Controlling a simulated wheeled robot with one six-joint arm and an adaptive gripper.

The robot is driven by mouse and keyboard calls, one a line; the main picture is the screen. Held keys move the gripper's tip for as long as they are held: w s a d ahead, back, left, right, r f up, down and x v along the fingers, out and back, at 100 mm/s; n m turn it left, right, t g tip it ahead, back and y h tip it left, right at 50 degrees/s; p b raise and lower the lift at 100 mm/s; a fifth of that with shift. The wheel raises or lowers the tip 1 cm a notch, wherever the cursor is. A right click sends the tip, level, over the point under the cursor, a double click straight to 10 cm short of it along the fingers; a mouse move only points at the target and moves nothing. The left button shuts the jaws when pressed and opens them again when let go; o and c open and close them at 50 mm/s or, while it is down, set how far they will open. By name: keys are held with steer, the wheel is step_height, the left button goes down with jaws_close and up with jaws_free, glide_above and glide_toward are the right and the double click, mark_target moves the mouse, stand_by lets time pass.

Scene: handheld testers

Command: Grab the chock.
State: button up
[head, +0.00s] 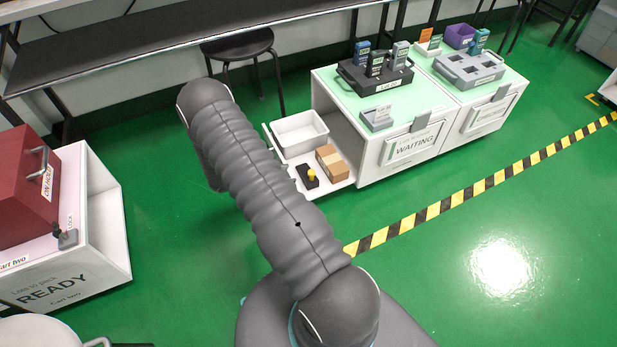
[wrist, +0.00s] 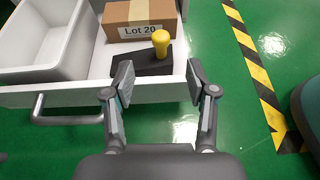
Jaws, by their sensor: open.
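The chock (wrist: 143,65) is a dark block with an upright yellow knob (wrist: 161,42). It lies in a white open drawer, near the drawer's front wall, and also shows in the head view (head: 312,183). My gripper (wrist: 160,82) is open and empty in the wrist view. Its two fingers are spread on the near side of the chock, with the knob in line with the gap between them. The fingers overlap the drawer's front edge in the picture; their height above it is hard to tell. In the head view my arm hides the gripper.
The drawer (wrist: 75,95) also holds a white bin (wrist: 45,50) at left and a cardboard box marked Lot 20 (wrist: 140,20) behind the chock. A handle (wrist: 65,119) sticks out in front. The WAITING cart (head: 345,125) stands beside the drawer. Green floor lies in front.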

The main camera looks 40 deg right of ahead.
mark_target(309, 173)
steer(key=x, duration=1)
steer(key=shift+s+d, duration=0.1)
steer(key=shift+d, duration=0.05)
jaws_close()
